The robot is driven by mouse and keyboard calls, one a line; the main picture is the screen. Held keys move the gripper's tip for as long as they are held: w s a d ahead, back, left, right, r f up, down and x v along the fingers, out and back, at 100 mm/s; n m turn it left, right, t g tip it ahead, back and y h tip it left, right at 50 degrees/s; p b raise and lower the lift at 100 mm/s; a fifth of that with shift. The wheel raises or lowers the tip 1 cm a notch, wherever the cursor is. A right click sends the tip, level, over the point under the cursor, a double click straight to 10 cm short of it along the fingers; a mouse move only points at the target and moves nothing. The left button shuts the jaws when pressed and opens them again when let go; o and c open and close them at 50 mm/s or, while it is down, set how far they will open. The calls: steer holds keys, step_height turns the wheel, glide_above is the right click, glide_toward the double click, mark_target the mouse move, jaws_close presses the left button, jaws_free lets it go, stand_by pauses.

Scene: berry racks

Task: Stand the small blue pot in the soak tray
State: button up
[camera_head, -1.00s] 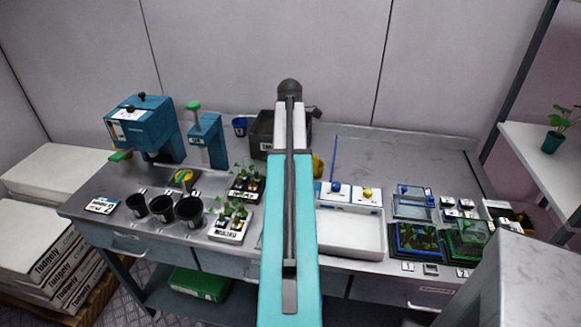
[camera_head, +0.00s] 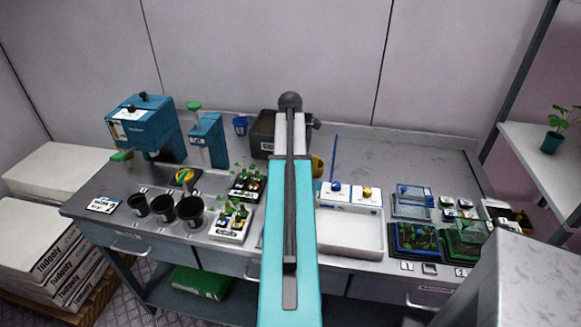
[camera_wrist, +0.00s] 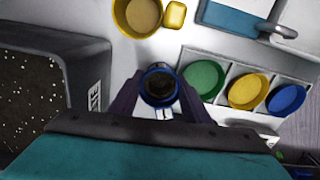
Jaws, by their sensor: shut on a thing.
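In the wrist view my gripper (camera_wrist: 160,97) is shut on a small round pot, the small blue pot (camera_wrist: 158,72), with a bluish rim and a dark inside. The pot looks upright between the fingers; what lies under it is hidden. In the head view my arm hides the gripper and this pot. A wide, shallow white tray (camera_head: 350,252) stands right of my arm; it may be the soak tray, but I can read no label on it. Another blue pot (camera_head: 240,126) stands at the back, left of the dark bin.
The dark bin (camera_head: 263,122), filled with speckled soil, stands left of the gripper in the wrist view. A yellow vessel (camera_wrist: 138,16) and a white rack (camera_wrist: 228,82) with green, yellow and blue rounds are close. Black pots (camera_head: 163,208) and seedling racks (camera_head: 232,238) stand on the left.

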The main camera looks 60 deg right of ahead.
steer(key=shift+f, duration=0.15)
steer(key=o, duration=1)
steer(key=shift+r+b, duration=1.1)
steer(key=shift+r, duration=5.05)
